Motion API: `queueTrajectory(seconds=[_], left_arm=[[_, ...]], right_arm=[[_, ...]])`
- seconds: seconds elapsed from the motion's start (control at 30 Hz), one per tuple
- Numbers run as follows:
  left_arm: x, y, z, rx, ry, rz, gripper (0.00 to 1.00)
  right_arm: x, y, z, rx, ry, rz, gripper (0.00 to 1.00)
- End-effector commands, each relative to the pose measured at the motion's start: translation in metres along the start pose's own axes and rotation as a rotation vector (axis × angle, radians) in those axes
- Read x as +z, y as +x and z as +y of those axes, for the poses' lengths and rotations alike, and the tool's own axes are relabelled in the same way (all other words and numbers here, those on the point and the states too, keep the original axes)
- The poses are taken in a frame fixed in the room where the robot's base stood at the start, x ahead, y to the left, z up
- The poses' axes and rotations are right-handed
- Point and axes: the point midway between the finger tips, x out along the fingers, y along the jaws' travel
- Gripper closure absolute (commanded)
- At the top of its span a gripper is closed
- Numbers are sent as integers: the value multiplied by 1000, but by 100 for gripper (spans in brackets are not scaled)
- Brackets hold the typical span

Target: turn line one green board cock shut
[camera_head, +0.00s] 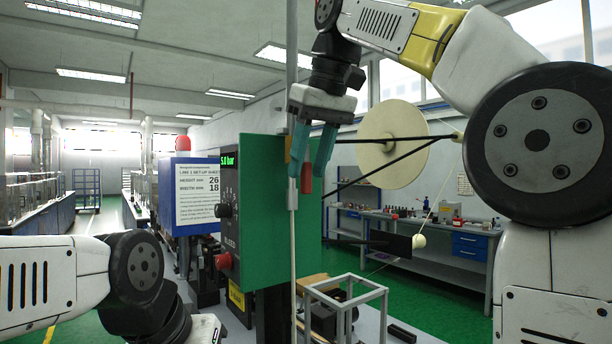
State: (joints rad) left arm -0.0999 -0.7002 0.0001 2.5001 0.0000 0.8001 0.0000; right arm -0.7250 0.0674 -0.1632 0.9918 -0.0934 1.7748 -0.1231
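The green board (258,200) stands upright in the middle of the head view. A small red lever-like part (305,178) shows at its right side, beside a thin vertical pipe (292,235); I take it for the cock's handle, pointing down. My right gripper (308,165) reaches down from above, its two teal fingers apart. The fingertips are around or just in front of the top of the red part; I cannot tell if they touch it. My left arm is at the lower left, and its fingers are out of view.
A dark panel (228,215) on the board's left reads 5.0 bar and has a red button (222,262). A blue box (190,197) with a setup sheet stands left. A large cream reel (392,145) and black rods lie right. A grey frame (342,296) stands below.

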Motion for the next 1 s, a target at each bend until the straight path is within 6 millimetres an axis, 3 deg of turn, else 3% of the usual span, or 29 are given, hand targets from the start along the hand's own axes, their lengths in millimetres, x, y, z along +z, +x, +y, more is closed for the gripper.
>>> queueTrajectory(seconds=[0.2, 0.53, 0.57, 0.7, 0.77, 1.0], left_arm=[[0, 0, 0, 0, 0, 0, 64], [0, 0, 0, 0, 0, 0, 64], [0, 0, 0, 0, 0, 0, 64], [0, 0, 0, 0, 0, 0, 64], [0, 0, 0, 0, 0, 0, 64], [0, 0, 0, 0, 0, 0, 64]], right_arm=[[0, 21, 0, 0, 0, -1, 62], [0, 26, 0, 0, 0, 1, 62], [0, 26, 0, 0, 0, 1, 64], [0, 26, 0, 0, 0, 1, 91], [0, 26, 0, 0, 0, 1, 100], [0, 25, 0, 0, 0, 0, 100]])
